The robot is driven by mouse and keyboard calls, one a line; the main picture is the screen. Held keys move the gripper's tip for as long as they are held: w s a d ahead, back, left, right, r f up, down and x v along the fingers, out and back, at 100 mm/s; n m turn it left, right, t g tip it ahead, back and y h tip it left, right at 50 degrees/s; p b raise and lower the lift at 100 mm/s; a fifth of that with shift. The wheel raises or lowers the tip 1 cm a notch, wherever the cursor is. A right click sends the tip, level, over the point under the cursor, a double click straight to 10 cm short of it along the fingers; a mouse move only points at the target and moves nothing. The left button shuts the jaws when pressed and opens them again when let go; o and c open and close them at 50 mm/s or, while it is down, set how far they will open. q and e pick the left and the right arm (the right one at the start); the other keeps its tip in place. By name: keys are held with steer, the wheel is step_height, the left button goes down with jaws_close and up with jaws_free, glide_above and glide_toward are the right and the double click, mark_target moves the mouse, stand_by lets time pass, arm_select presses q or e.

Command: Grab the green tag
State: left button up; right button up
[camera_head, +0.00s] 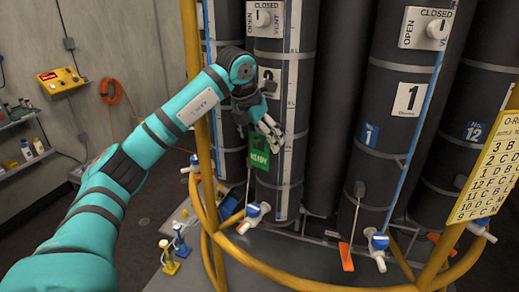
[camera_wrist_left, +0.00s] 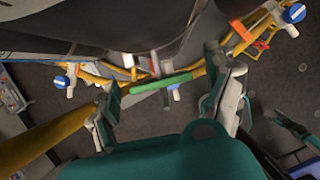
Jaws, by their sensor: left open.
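The green tag (camera_head: 259,151), with pale lettering that looks like READY, hangs upright in front of a dark cylinder (camera_head: 277,185), left of centre in the head view. My left gripper (camera_head: 264,133) is just above it, pointing down. In the left wrist view the tag shows as a thin green bar (camera_wrist_left: 166,83), seen from above. The gripper is open, and I see no finger closed on the tag. How the tag is held up is hard to tell.
A yellow rail (camera_head: 285,283) curves in front of the dark cylinders. Blue-and-white valves (camera_head: 254,212) and an orange tag (camera_head: 346,256) sit low near it. A yellow post (camera_head: 196,80) stands beside my left arm. A yellow chart (camera_head: 488,170) hangs at the right.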

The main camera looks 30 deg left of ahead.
arm_select(q)
steer(key=c, duration=1.1)
steer(key=shift+o, duration=0.2)
steer(key=shift+r, duration=0.15)
